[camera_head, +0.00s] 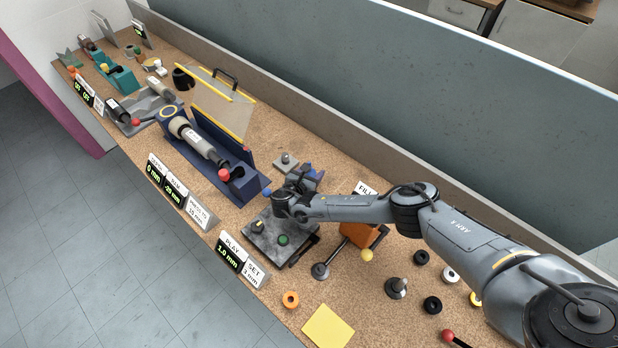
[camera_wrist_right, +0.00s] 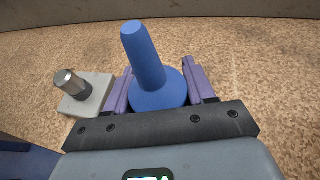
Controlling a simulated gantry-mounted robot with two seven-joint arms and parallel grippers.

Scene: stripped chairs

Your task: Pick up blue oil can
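The blue oil can (camera_wrist_right: 150,70), with a round base and a tapering spout, stands between the two purple fingers of my right gripper (camera_wrist_right: 158,88) in the right wrist view. The fingers are spread to about the width of its base, one on each side. I cannot tell whether both press on it, or whether it is lifted. In the head view my right gripper (camera_head: 308,176) is over the middle of the bench, largely covered by my wrist, and the can is not clearly separable there. My left gripper is not in view.
A grey block with a metal knob (camera_wrist_right: 75,90) sits just left of the can. In the head view a blue machine (camera_head: 199,145) stands to the left, an orange block (camera_head: 364,234) to the right. Loose rings and knobs lie on the near right bench. A partition (camera_head: 400,110) runs behind.

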